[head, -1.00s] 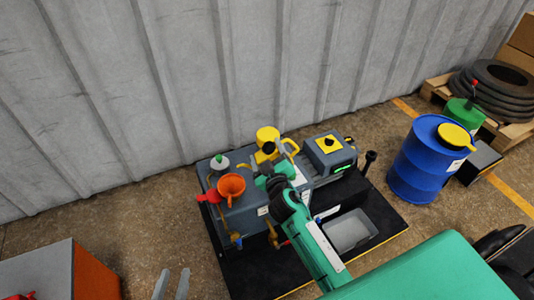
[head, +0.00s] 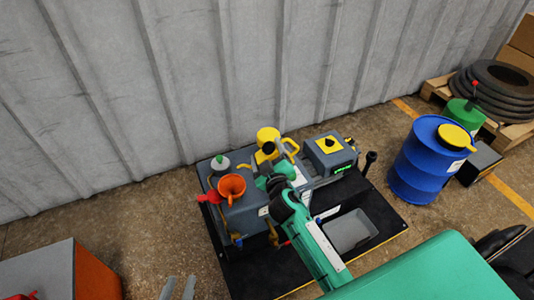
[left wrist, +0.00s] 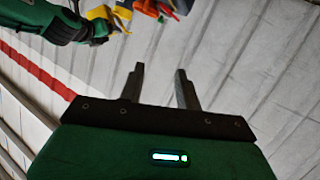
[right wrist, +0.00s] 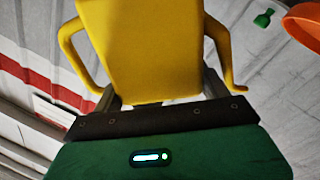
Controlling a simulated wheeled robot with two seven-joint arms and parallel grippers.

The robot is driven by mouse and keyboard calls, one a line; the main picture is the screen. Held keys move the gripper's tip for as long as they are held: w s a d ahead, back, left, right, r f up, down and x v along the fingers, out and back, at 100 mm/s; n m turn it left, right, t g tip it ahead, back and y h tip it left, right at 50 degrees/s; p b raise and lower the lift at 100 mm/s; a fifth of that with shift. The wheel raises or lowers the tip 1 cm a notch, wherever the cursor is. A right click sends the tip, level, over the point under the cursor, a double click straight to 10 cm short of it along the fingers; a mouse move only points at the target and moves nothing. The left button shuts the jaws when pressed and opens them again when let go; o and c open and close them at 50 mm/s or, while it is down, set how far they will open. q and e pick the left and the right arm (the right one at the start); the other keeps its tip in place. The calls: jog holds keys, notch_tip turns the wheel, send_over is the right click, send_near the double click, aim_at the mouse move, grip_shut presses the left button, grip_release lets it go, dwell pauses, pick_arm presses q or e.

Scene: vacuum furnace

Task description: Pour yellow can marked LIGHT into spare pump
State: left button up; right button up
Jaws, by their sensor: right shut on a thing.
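The yellow can (head: 267,136) is upright over the pump at the back in the head view; it fills the middle of the right wrist view (right wrist: 142,45). No marking on it is readable. My right gripper (head: 270,160) is shut on the can, with its fingers on either side of the body. The grey pump (head: 245,212) sits below, with an orange funnel (head: 231,186) on top, left of the can. The funnel's edge also shows in the right wrist view (right wrist: 307,24). My left gripper (left wrist: 160,85) is open and empty, away from the pump; its fingertips show at the bottom of the head view (head: 178,289).
A grey tray (head: 350,231) lies on the black base plate (head: 262,272). A blue drum (head: 425,165) stands further right. A grey and orange cabinet (head: 95,272) is at lower left.

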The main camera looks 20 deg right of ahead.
jog(key=shift+r, duration=0.15)
jog(key=shift+a+r, duration=0.1)
jog(key=shift+a+r+n+p, duration=0.1)
jog(key=shift+r+n+p, duration=0.05)
jog(key=shift+n+p, duration=0.3)
pick_arm(q)
jog(key=shift+s+a+f+g+y+p, duration=0.1)
jog(key=shift+a+f+g+y+p, duration=0.2)
jog(key=shift+a+g, duration=0.25)
jog(key=shift+s+a+f+g+y+p, duration=0.1)
jog(key=shift+a+f+g+y, duration=0.05)
jog(key=shift+a+g+y, duration=0.35)
pick_arm(e)
jog(key=shift+a+r+n, duration=0.15)
jog(key=shift+r+n, duration=0.1)
jog(key=shift+r, duration=0.15)
pick_arm(q)
jog(key=shift+a+r+g+p, duration=0.15)
jog(key=shift+a+g+p, duration=0.2)
jog(key=shift+a, duration=0.3)
pick_arm(e)
jog(key=shift+a+r+n, duration=0.15)
jog(key=shift+n, duration=0.15)
pick_arm(q)
jog(key=shift+a+g+y, duration=0.3)
pick_arm(e)
jog(key=shift+w+a+r+n, duration=0.1)
jog(key=shift+r+n, duration=0.05)
jog(key=shift+n, duration=0.15)
